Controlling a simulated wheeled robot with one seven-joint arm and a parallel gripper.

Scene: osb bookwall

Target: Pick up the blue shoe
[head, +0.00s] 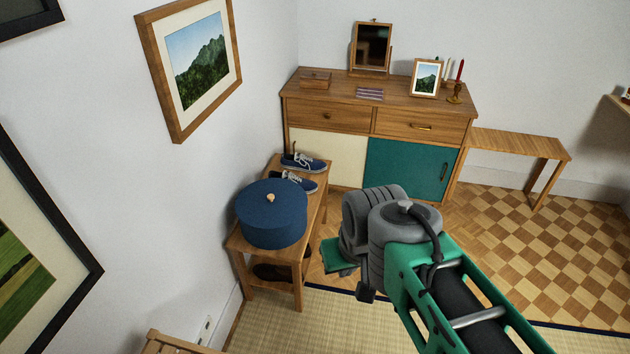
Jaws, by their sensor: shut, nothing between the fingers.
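A pair of blue shoes with pale laces sits on the wooden bench (242,244) along the left wall. The far blue shoe (306,163) lies near the bench's back end. The near blue shoe (304,184) is just in front of it and partly hidden by a round blue lidded box (270,222). My gripper (338,256) is shut and empty, to the right of the bench and nearer to me than the shoes. My own wrist hides much of it, and it is apart from both shoes.
The blue box fills the bench's front half. Dark shoes (270,272) lie on the bench's lower shelf. A wooden sideboard (372,120) with a mirror, picture and candles stands behind. A low wooden bench (520,146) is at right. The checkered floor (535,220) is clear.

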